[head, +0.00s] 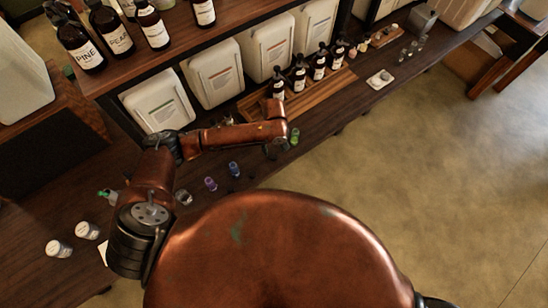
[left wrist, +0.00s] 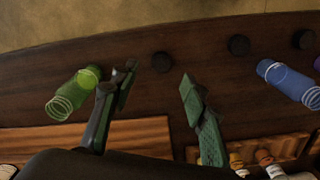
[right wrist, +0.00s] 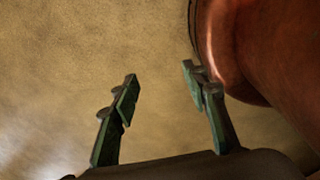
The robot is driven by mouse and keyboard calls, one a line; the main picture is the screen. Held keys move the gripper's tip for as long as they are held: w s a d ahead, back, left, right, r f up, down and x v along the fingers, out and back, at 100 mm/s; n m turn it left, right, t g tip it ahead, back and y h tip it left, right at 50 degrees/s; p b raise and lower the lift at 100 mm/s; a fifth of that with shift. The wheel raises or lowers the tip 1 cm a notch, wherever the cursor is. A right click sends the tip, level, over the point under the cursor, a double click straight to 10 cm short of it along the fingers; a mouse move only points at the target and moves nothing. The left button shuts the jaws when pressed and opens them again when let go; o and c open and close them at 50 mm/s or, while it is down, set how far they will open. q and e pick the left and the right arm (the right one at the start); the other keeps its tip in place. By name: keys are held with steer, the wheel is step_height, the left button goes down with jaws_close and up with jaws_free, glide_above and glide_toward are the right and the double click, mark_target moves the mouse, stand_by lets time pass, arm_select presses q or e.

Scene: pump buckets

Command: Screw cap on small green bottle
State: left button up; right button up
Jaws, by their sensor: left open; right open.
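The small green bottle (left wrist: 75,92) appears to stand uncapped, its ringed neck showing, at left in the left wrist view. It also shows in the head view (head: 294,137). My left gripper (left wrist: 157,86) is open and empty above the dark counter, to the right of the green bottle. A black cap (left wrist: 161,62) lies on the counter just beyond and between its fingertips, not gripped. Two more black caps (left wrist: 239,45) lie further right. My right gripper (right wrist: 165,88) is open and empty over the floor, beside my own copper-coloured body.
A blue bottle (head: 234,168) and a purple bottle (head: 210,184) stand on the counter (head: 330,117). A wooden tray (head: 259,103) with several dark pump bottles lies behind the arm. White containers (head: 215,72) stand on the shelf behind.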

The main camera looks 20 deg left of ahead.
mark_target(274, 157)
arm_select(q)
steer(key=shift+w+f, duration=0.3)
steer(key=shift+w, duration=0.5)
steer(key=shift+s+f, duration=0.3)
steer(key=shift+s, duration=0.5)
arm_select(e)
steer(key=w, duration=0.7)
arm_select(q)
steer(key=shift+s+f, duration=0.4)
steer(key=shift+s, duration=0.1)
steer(key=f, duration=0.3)
steer(key=shift+w+f, duration=0.2)
steer(key=shift+w, duration=0.2)
steer(key=shift+s+r, duration=0.1)
steer(key=shift+s, duration=0.15)
steer(key=shift+w, duration=0.1)
steer(key=shift+c, duration=1.2)
steer(key=c, duration=0.3)
steer(key=shift+c, duration=1.2)
arm_select(e)
steer(key=shift+s+f, duration=0.15)
steer(key=shift+s, duration=2.05)
